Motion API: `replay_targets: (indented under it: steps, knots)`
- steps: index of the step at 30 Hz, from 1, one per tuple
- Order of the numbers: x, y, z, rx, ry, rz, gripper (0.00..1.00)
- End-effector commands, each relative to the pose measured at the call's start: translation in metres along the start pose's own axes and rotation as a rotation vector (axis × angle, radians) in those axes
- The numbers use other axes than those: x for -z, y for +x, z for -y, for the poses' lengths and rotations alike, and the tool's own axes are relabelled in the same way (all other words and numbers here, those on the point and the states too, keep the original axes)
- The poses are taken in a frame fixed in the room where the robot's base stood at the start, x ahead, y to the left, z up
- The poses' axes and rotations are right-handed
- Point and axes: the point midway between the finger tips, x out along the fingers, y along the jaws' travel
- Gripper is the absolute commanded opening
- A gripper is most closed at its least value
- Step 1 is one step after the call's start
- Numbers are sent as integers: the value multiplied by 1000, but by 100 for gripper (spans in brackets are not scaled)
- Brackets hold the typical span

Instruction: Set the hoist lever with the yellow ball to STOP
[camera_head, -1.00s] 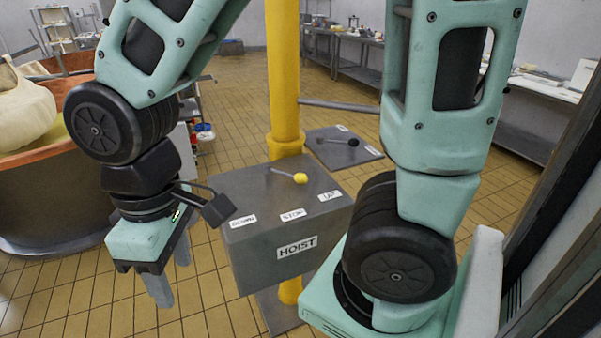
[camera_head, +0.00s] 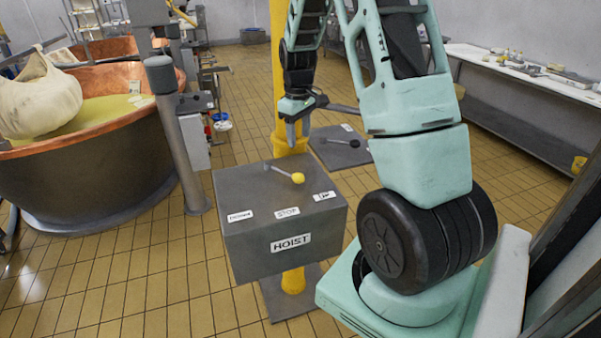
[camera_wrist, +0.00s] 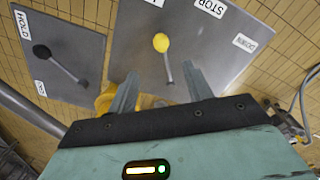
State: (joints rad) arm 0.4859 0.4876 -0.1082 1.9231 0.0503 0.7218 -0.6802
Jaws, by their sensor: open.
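The hoist lever with the yellow ball (camera_head: 298,178) lies on top of the grey HOIST box (camera_head: 255,255). Its ball end points toward the UP label (camera_head: 324,196), to the right of the STOP label (camera_head: 287,212). The DOWN label (camera_head: 240,216) is at the left. My gripper (camera_head: 291,138) is above the far side of the box, beside the yellow post. In the wrist view my gripper (camera_wrist: 160,85) is open and empty. The lever's rod (camera_wrist: 169,70) shows between the fingertips in the picture, with the yellow ball (camera_wrist: 161,42) beyond them. I see no contact.
A second panel with a black-ball lever (camera_head: 353,143) is behind the box to the right; its HOLD label (camera_wrist: 24,24) shows in the wrist view. The yellow post (camera_head: 278,70) rises behind the box. A copper vat (camera_head: 85,165) stands at the left.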

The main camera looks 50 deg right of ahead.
Motion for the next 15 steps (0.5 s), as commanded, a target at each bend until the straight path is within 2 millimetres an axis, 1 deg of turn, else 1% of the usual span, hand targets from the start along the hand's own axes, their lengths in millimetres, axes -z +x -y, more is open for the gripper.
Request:
replay_targets:
  steps: [3, 12, 15]
  knots:
    - [-1, 24, 1, 4, 0, 6, 50]
    - [-1, 85, 1, 4, 0, 5, 50]
    - [-1, 103, 1, 3, 1, 4, 50]
